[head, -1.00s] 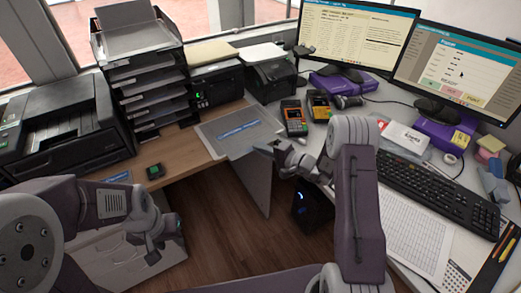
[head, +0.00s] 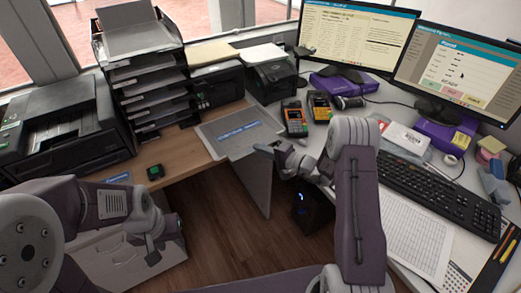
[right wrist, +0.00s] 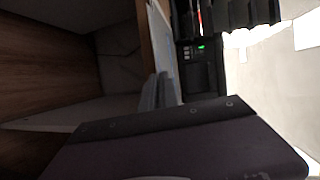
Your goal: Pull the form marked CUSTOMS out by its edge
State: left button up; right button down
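No form with readable CUSTOMS lettering shows in either view. A grey sheet or pad (head: 219,130) with a blue label strip lies on the wooden counter in the middle of the head view; the label is too small to read. My right gripper (head: 266,148) is just at the right of its near edge, and I cannot tell whether it touches anything. In the right wrist view grey fingers (right wrist: 158,92) stand beside a pale sheet seen edge-on. My left gripper (head: 152,253) hangs low at the left, away from the pad. Both grippers' finger gaps are unclear.
A printer (head: 58,120) and a tall tray stack (head: 153,85) stand at the left. Card terminals (head: 294,118), a keyboard (head: 438,192) and two monitors occupy the right desk. A blue-labelled item and a small dark box (head: 155,172) lie on the wooden counter's front. Open floor lies below.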

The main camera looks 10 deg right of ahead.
dwell(0.5)
jog(key=s, duration=0.1)
jog(key=s+d, duration=0.1)
jog(key=s, duration=0.1)
jog(key=shift+s+d+r, duration=0.15)
jog(key=shift+s+d, duration=0.1)
jog(key=shift+s, duration=0.05)
jog(key=s+r, duration=0.1)
jog(key=s+d+r, duration=0.1)
jog(key=s+r+p, duration=0.1)
jog(key=shift+s+d, duration=0.3)
jog(key=shift+s, duration=0.05)
